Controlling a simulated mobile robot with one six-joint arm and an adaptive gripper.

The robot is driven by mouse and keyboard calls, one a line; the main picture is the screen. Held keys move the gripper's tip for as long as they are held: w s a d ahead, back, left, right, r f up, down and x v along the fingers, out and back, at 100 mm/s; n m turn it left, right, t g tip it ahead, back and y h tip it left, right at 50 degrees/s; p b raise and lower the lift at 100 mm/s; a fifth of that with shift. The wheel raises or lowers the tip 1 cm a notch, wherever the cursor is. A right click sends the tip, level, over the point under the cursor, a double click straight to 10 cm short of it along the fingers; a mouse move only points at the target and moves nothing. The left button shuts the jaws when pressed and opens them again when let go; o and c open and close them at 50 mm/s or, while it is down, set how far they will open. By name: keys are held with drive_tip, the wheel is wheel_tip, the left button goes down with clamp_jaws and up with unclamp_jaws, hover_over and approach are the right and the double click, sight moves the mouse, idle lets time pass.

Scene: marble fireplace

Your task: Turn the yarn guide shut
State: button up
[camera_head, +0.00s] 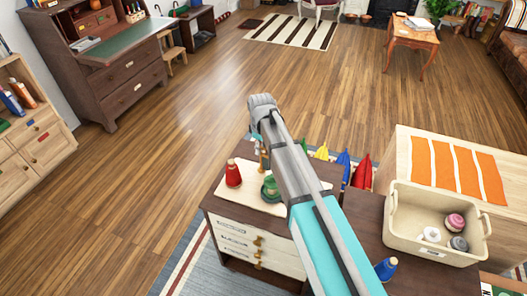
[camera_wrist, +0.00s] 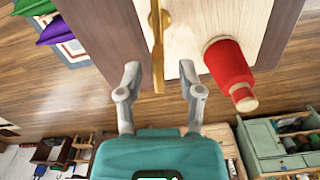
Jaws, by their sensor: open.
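The yarn guide appears to be the brass piece (camera_wrist: 158,55) on a pale wooden board in the wrist view. Its narrow bar runs down the picture and its end lies between my fingertips. In the head view a small brass part (camera_head: 263,157) shows beside my arm, on the cabinet top. My gripper (camera_wrist: 159,68) is open, with one finger on each side of the bar and a visible gap on both sides. In the head view my arm mostly hides the gripper and guide. I cannot tell how far the guide is turned.
A red thread cone (camera_wrist: 228,70) stands close right of my fingers; it also shows in the head view (camera_head: 233,173). A green spool (camera_head: 270,188) stands nearby. A cream bin (camera_head: 398,226) with yarn balls and a blue cone (camera_head: 386,268) are to the right.

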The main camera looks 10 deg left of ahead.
drive_tip(key=shift+f, duration=0.15)
clamp_jaws()
idle(0.4)
drive_tip(key=shift+d, duration=0.55)
drive_tip(key=shift+a, duration=0.3)
